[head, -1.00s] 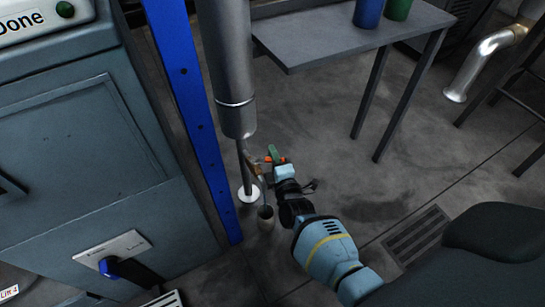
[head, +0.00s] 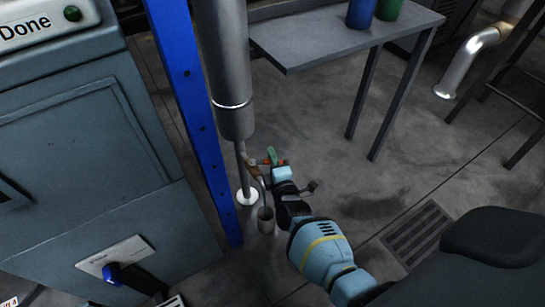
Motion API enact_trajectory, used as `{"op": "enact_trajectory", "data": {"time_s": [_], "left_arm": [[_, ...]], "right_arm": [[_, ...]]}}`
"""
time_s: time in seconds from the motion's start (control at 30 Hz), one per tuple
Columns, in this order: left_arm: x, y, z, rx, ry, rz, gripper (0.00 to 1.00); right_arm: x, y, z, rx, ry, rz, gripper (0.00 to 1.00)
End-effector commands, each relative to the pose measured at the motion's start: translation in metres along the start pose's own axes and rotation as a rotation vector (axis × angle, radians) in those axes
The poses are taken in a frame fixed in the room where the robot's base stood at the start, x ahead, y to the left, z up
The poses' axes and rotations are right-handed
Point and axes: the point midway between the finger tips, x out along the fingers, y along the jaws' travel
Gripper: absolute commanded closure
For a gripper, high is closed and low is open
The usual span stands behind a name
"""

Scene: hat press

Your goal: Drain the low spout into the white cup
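A grey vertical cylinder (head: 221,75) has a thin low spout (head: 261,183) at its bottom, with a brass-coloured valve body (head: 252,170) and a green handle (head: 271,155). I cannot tell whether liquid is running. My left gripper is not in view.
A blue post (head: 190,110) and a grey-blue cabinet (head: 85,140) stand on the left. A grey table (head: 335,45) carries a blue can (head: 361,12) and a green can (head: 389,8). A floor drain grate (head: 418,233) lies at right. The floor between is open.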

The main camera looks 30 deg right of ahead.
Motion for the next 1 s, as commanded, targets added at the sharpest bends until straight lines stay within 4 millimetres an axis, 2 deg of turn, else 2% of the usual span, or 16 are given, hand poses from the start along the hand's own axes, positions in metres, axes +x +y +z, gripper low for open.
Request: {"op": "enact_trajectory", "data": {"time_s": [0.03, 0.2, 0.53, 1.0], "left_arm": [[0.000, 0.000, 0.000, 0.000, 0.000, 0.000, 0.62], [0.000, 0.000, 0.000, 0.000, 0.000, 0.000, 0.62], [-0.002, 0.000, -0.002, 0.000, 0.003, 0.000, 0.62], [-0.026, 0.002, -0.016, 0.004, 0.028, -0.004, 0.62]], "right_arm": [[-0.001, -0.001, -0.001, 0.000, 0.001, -0.002, 0.89], [0.000, -0.001, 0.000, 0.000, 0.001, -0.001, 0.69], [-0.004, 0.000, 0.000, 0.000, 0.000, -0.002, 0.69], [-0.069, 0.001, 0.000, 0.001, 0.001, -0.002, 0.69]]}}
